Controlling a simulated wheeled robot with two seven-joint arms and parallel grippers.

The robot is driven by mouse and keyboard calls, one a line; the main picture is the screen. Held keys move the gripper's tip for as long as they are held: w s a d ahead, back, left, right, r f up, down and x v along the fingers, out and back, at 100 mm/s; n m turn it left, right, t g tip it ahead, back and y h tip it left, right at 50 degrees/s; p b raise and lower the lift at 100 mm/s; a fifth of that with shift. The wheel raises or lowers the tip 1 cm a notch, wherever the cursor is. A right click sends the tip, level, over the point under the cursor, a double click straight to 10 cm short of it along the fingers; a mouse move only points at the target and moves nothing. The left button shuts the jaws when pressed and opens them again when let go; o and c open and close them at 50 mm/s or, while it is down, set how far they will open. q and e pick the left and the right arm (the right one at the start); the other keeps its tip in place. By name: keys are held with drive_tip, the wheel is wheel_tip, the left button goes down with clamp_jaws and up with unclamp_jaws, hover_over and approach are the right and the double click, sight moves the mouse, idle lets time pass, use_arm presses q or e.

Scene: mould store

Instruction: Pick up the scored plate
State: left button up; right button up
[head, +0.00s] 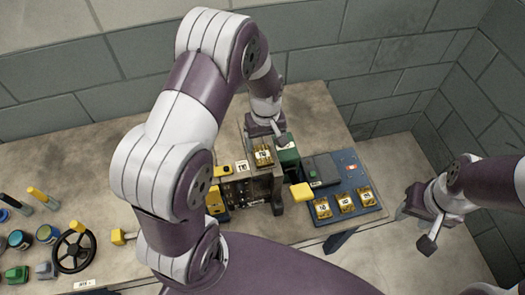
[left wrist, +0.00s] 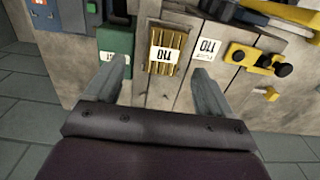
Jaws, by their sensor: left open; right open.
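A gold plate (head: 263,154) with lengthwise grooves and a white label sits on top of the grey block-like fixture, beside a green block. In the left wrist view the grooved plate (left wrist: 165,52) lies ahead, between the finger directions; its label is upside down. My left gripper (head: 268,128) is open and empty, close to the plate at its far side in the head view. In the left wrist view its fingertips (left wrist: 160,72) are spread to either side of the plate; contact cannot be told. My right gripper (head: 420,225) is open and empty, off the table's right side.
A blue tray (head: 377,211) holds three more gold plates and a dark grey box. The green block (head: 288,160) stands close right of the grooved plate. Yellow-handled parts, a black handwheel (head: 75,252) and several pots stand further left.

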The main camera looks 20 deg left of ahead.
sight(263, 154)
use_arm(q)
drive_tip(key=f, duration=0.1)
drive_tip(key=f+p, duration=0.1)
drive_tip(key=f, duration=0.1)
drive_tip(key=f+p, duration=0.1)
drive_tip(key=f, duration=0.1)
drive_tip(key=shift+s+a, duration=0.25)
drive_tip(key=shift+s, duration=0.05)
drive_tip(key=shift+w+f, duration=0.15)
drive_tip(key=shift+f, duration=0.1)
drive_tip(key=shift+a, duration=0.1)
drive_tip(key=c, duration=1.5)
drive_tip(key=shift+r, duration=0.1)
